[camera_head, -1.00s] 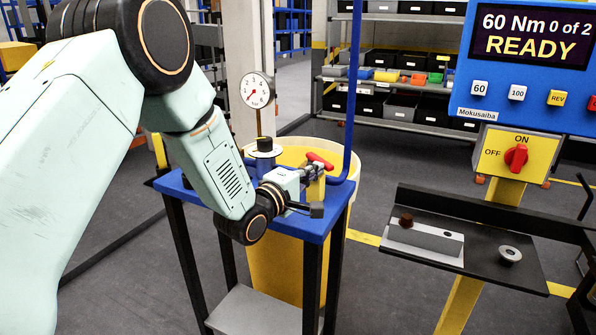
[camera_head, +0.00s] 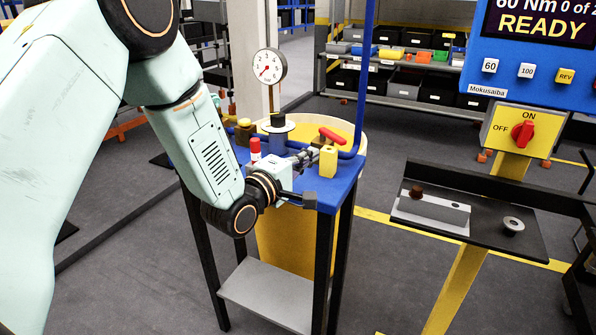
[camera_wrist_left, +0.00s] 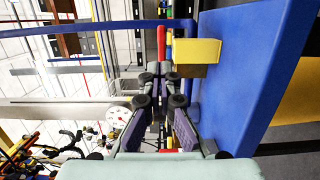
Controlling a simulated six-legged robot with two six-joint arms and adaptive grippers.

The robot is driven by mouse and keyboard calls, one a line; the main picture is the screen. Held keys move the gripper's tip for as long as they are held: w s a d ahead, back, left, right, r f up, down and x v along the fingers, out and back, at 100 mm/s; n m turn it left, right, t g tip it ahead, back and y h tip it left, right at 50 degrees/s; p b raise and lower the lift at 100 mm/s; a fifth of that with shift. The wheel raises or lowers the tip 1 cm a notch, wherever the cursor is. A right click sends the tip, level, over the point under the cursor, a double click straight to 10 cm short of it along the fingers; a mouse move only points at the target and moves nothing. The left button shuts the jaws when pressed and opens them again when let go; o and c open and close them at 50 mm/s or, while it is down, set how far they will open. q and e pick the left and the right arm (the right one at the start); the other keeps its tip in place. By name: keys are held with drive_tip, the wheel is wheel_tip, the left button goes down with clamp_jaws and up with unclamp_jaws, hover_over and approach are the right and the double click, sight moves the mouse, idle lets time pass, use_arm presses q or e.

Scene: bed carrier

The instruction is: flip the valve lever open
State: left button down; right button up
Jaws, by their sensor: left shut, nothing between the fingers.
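The red valve lever (camera_head: 331,136) sits on the blue pipe at the back of the blue stand, slanting down to the right. It also shows as a red bar (camera_wrist_left: 161,43) ahead of the fingers in the left wrist view. My left gripper (camera_head: 312,154) is shut and empty, low over the stand top, just left of a yellow block (camera_head: 328,162) and on the near side of the lever. In the left wrist view the gripper's fingertips (camera_wrist_left: 160,80) point toward the lever, with a visible gap. My right gripper is not in view.
The yellow block (camera_wrist_left: 197,50) stands beside the finger path. A pressure gauge (camera_head: 269,67), a red-and-white cylinder (camera_head: 255,151) and a black-topped flange (camera_head: 278,123) stand on the blue stand top (camera_head: 343,190). A yellow drum is behind. A tray (camera_head: 480,215) is at right.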

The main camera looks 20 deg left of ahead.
use_arm(q)
drive_tip(key=s+d, duration=0.1)
drive_tip(key=s, duration=0.5)
drive_tip(key=shift+w+f, duration=0.1)
